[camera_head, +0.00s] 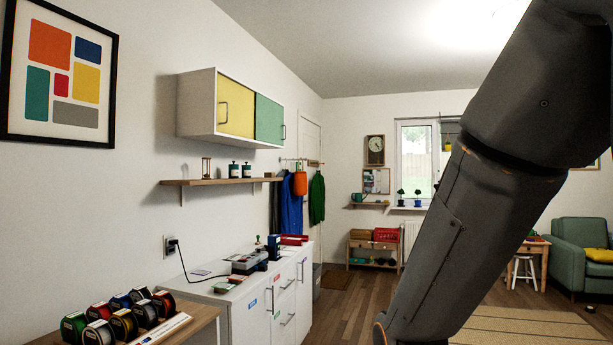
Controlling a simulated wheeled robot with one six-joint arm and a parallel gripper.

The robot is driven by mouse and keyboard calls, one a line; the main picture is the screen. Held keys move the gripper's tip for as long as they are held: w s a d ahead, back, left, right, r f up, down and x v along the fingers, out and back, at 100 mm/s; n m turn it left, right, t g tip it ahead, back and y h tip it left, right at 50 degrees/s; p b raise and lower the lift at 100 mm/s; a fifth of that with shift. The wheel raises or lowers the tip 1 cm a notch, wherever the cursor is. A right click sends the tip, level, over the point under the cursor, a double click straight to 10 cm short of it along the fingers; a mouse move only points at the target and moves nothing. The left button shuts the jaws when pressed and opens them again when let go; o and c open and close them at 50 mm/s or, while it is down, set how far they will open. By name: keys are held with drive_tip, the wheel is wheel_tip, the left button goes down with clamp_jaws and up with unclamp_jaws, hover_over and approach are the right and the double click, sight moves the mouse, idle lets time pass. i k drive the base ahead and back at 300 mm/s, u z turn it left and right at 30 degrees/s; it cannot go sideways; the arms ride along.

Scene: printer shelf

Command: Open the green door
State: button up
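The green door (269,120) is the right one of two doors on a white wall cabinet (197,104) at the upper left. It looks shut and has a dark handle (284,132) near its right edge. The yellow door (236,107) beside it on the left also looks shut, with its own dark handle. My grey arm crosses the right side of the view, well apart from the cabinet. My gripper is out of view.
A wooden shelf (225,181) with small jars hangs below the cabinet. A white counter (250,300) with devices stands under it. Coloured spools (128,313) sit on a table at the lower left. Coats (291,200) hang beyond. The wooden floor (345,315) right of the counter is clear.

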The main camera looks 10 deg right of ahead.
sight(269, 125)
drive_tip(key=z, duration=1)
drive_tip(key=i, duration=2.1)
drive_tip(key=z, duration=0.2)
drive_tip(key=i, duration=1.8)
drive_tip(key=u, duration=0.55)
drive_tip(key=i, duration=1.1)
drive_tip(key=u, duration=1.9)
drive_tip(key=i, duration=1.05)
drive_tip(key=u, duration=0.85)
